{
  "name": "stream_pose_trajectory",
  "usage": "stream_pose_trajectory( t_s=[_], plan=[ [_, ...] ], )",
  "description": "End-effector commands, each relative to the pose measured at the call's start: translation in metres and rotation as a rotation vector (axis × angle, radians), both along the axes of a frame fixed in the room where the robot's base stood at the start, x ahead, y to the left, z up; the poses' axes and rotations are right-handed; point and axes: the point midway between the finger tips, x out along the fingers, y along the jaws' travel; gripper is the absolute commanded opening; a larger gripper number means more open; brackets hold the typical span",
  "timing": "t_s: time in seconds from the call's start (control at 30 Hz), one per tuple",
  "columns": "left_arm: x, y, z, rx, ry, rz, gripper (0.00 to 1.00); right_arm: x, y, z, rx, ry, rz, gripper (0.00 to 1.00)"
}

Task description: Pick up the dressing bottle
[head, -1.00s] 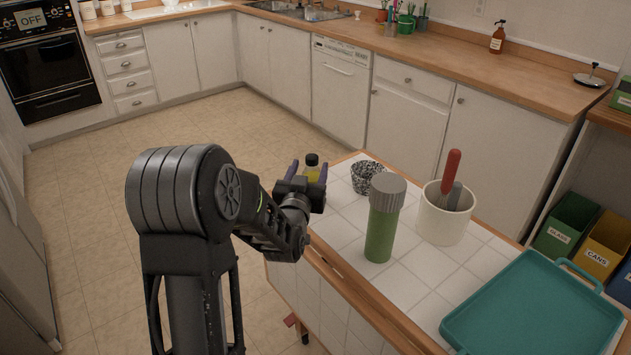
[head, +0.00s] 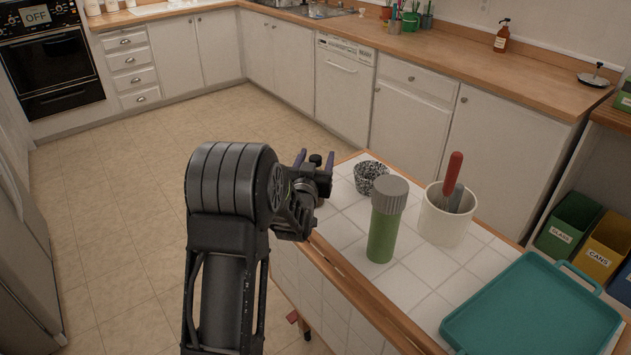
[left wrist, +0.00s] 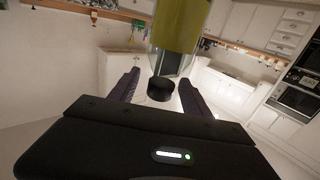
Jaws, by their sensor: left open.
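The dressing bottle (head: 315,159) stands at the far left corner of the tiled island. In the head view only its black cap shows clearly, and my left gripper hides the rest. In the left wrist view the bottle (left wrist: 181,25) appears cap down, with a yellow-green label, a clear neck and a black cap. My left gripper (head: 314,157) is open, with its two purple-dark fingers on either side of the bottle in the picture. In the left wrist view the cap lies between the fingers (left wrist: 158,84); I cannot tell whether they touch it. My right gripper is not in view.
On the island (head: 421,280) are a speckled cup (head: 370,179), a green grey-lidded container (head: 385,225), a cream crock with utensils (head: 442,222) and a teal tray (head: 530,310). The speckled cup stands close to the right of the bottle. Open floor lies left of the island.

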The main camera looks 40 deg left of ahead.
Motion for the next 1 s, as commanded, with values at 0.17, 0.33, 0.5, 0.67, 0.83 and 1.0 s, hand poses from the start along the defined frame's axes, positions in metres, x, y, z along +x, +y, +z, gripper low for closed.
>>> stream_pose_trajectory(
  t_s=[0.17,0.33,0.5,0.67,0.83,1.0],
  plan=[
    [0.018,0.009,0.001,0.0,0.001,0.001,0.56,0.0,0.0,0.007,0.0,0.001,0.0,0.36],
    [0.019,0.01,0.0,0.0,0.001,0.001,0.56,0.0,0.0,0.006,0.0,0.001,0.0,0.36],
    [0.019,0.009,0.0,0.0,0.001,0.001,0.56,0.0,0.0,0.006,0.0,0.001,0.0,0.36],
    [0.019,0.009,0.0,0.0,0.001,0.001,0.56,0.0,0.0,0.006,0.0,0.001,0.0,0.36],
    [0.019,0.009,0.0,0.0,0.001,0.001,0.52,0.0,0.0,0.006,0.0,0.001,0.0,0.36],
    [0.019,0.009,0.0,0.0,0.001,0.001,0.38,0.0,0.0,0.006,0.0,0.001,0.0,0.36]
  ],
)
